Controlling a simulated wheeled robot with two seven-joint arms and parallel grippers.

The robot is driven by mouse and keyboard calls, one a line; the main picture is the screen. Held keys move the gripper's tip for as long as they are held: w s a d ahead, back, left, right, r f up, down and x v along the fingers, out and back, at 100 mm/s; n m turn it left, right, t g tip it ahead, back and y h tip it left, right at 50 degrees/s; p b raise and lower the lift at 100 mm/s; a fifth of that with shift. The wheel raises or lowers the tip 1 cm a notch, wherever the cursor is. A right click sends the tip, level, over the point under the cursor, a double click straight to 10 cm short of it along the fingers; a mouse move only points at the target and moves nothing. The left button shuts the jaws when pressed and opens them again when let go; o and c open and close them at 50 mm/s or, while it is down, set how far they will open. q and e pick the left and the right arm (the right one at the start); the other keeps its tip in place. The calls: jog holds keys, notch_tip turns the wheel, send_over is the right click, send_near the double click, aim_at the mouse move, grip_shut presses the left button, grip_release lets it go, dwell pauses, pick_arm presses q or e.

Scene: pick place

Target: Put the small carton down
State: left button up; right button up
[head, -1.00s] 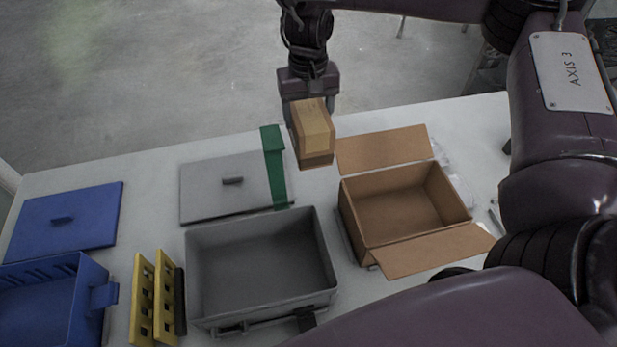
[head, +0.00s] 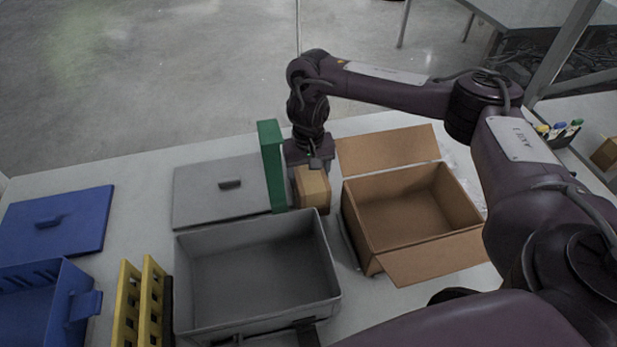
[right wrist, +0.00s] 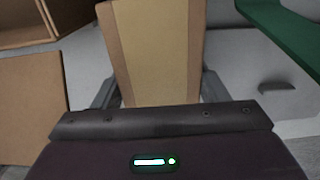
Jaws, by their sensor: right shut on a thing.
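The small carton (head: 312,190) is brown with a lighter tape band. In the head view it is low over the table, between the green upright piece and the open cardboard box, just behind the grey bin. Whether its base touches the table is hard to tell. My right gripper (head: 310,168) is shut on it from behind and above. In the right wrist view the carton (right wrist: 152,50) sits between the two fingers (right wrist: 155,92). My left gripper is not in view.
The open cardboard box (head: 408,212) stands close to the right, its flap (head: 388,149) out behind. The green piece (head: 271,165) and grey lid (head: 222,193) are close left. The grey bin (head: 325,262) is in front. A blue bin and lid (head: 58,222) lie far left.

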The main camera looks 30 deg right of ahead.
jog(key=shift+w+f, duration=0.15)
jog(key=shift+f, duration=0.4)
jog(key=o, duration=1.3)
jog(key=shift+f, duration=0.1)
